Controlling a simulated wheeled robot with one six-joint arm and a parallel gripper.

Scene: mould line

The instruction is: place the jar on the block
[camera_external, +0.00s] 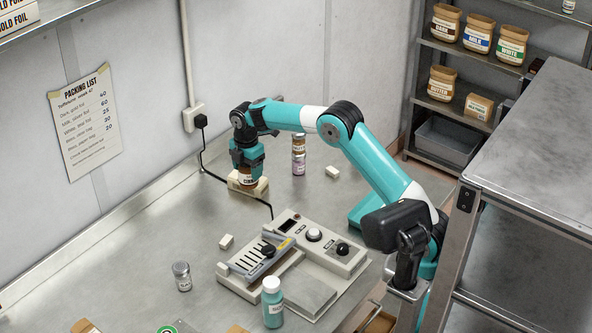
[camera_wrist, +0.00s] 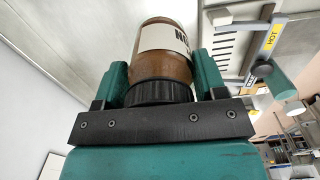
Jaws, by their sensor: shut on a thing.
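My gripper (camera_external: 246,167) is shut on a small jar (camera_external: 247,180) with brown contents and a white label, near the back wall. In the wrist view my gripper's teal fingers (camera_wrist: 163,85) sit either side of the jar (camera_wrist: 165,60), around its black lid. A long cream block (camera_external: 262,187) lies on the bench right at the jar's base. The jar looks upright and hides part of this block. I cannot tell whether jar and block touch. Smaller cream blocks lie to the right (camera_external: 332,172) and nearer the front (camera_external: 226,241).
Two stacked jars (camera_external: 299,155) stand right of my gripper. A grey machine with knobs (camera_external: 315,240) stands in front, with a black cable (camera_external: 240,188) running to the wall. A small jar (camera_external: 181,276) and a teal bottle (camera_external: 272,305) stand nearer. The bench at left is clear.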

